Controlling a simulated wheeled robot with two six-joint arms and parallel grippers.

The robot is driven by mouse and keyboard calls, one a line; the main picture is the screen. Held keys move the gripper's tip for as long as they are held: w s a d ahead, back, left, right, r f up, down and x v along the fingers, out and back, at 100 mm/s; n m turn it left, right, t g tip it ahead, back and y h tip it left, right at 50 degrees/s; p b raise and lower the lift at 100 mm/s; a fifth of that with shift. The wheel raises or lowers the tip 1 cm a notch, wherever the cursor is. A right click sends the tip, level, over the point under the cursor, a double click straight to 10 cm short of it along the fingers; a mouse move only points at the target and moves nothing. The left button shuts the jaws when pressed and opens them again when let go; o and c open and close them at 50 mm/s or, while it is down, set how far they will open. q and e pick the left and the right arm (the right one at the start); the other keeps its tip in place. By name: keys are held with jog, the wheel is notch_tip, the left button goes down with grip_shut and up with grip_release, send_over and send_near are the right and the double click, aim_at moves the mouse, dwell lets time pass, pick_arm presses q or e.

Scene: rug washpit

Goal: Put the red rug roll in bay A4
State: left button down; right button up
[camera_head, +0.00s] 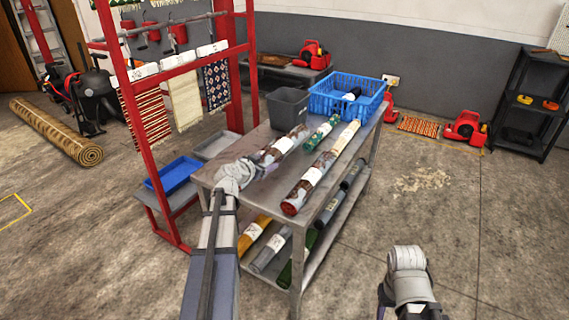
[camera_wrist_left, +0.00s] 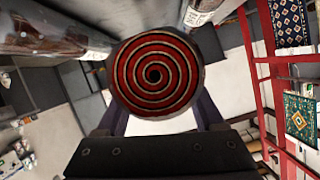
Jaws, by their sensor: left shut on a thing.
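My left gripper (camera_head: 262,164) is over the near left part of the grey table, shut on a rug roll (camera_head: 284,145) with a white label. In the left wrist view the held roll's end is a red, dark and cream spiral (camera_wrist_left: 155,76), between the two fingers. It is the red rug roll. In the head view my arm hides its near end, and I cannot tell whether it touches the tabletop. My right arm shows at the lower right, but its fingertips are not visible. I can read no bay label A4 in either view.
On the grey table (camera_head: 228,178) lie a long labelled roll (camera_head: 312,180) and a green patterned roll (camera_head: 321,132), with a blue basket (camera_head: 345,96) and dark bin (camera_head: 289,108) behind. More rolls fill the lower shelf. A red frame (camera_head: 133,130) stands left.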

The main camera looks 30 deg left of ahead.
pick_arm(q)
jog(key=shift+f+b, duration=4.35)
jog(key=shift+f, duration=0.35)
jog(key=shift+r, duration=0.1)
grip_release()
jog(key=p+v, duration=0.4)
jog(key=v, duration=0.8)
jog(key=shift+p, duration=0.3)
